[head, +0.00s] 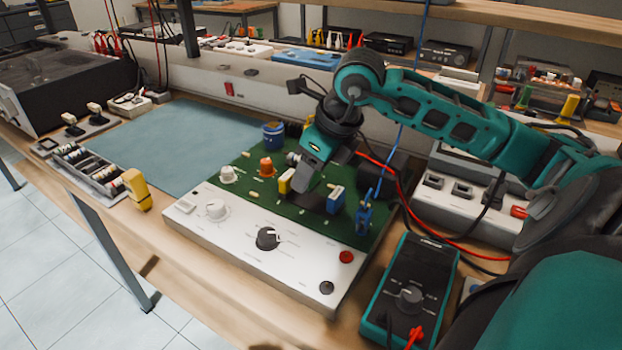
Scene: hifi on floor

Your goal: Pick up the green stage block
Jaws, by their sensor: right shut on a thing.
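My right gripper (311,187) reaches down onto the green circuit board (232,180) of the white-fronted trainer panel (215,240). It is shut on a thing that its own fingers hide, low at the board. I cannot make out a separate green stage block there. A yellow block (285,181) stands just left of the fingers. A blue block (335,199) stands just right of them. An orange block (266,167) is farther left on the board. My left gripper is not in view.
A blue cylinder (273,135) stands at the board's back. A blue clip (364,218) with a lead is at its right. A multimeter (410,290) with red and black leads lies at right. A yellow object (136,190) stands near the front edge. The blue mat (165,145) is clear.

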